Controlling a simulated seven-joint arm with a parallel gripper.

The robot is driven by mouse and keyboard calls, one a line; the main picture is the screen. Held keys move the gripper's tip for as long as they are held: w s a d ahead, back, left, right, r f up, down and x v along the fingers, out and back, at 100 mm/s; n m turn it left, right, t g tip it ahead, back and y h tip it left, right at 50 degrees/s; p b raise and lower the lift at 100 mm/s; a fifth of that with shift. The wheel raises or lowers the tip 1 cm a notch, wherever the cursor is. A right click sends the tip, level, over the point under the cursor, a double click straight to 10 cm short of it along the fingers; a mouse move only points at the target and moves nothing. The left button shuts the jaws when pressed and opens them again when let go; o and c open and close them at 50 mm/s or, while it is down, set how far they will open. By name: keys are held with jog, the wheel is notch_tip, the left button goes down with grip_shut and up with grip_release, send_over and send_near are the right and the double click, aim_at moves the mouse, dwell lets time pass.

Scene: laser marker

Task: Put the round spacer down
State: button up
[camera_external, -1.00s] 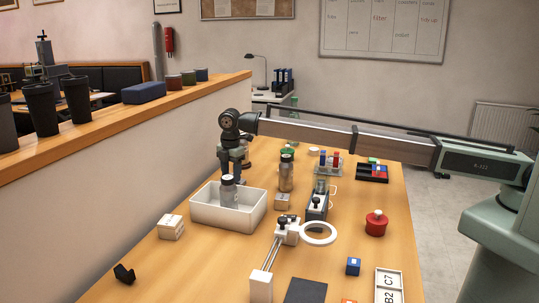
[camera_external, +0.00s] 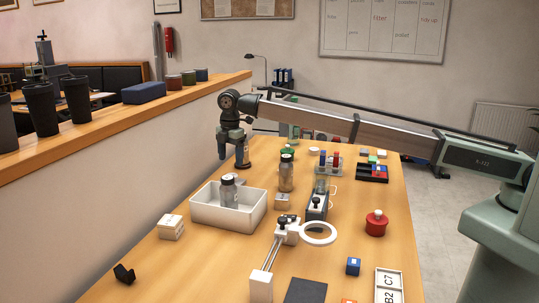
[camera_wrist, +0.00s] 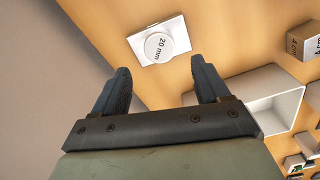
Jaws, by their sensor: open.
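The round spacer is a white disc marked "20 mm" (camera_wrist: 159,47). It lies flat on a white square plate (camera_wrist: 176,29) on the wooden table, towards the plate's lower left in the wrist view. My gripper (camera_wrist: 161,82) is open, with two dark fingers set wide apart and nothing between them. The spacer is apart from both fingers and shows beyond their tips. In the external view my gripper (camera_external: 232,142) hangs above the table's far left part, near the partition. I cannot make out the spacer clearly there.
A white bin (camera_external: 206,214) holding a jar (camera_external: 229,195) stands in front of my gripper. A dark upright object (camera_external: 243,155) is close behind it. A brown jar (camera_external: 286,175) stands to the right. The partition (camera_external: 150,150) runs along the left.

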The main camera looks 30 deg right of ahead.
jog(key=shift+r, duration=2.8)
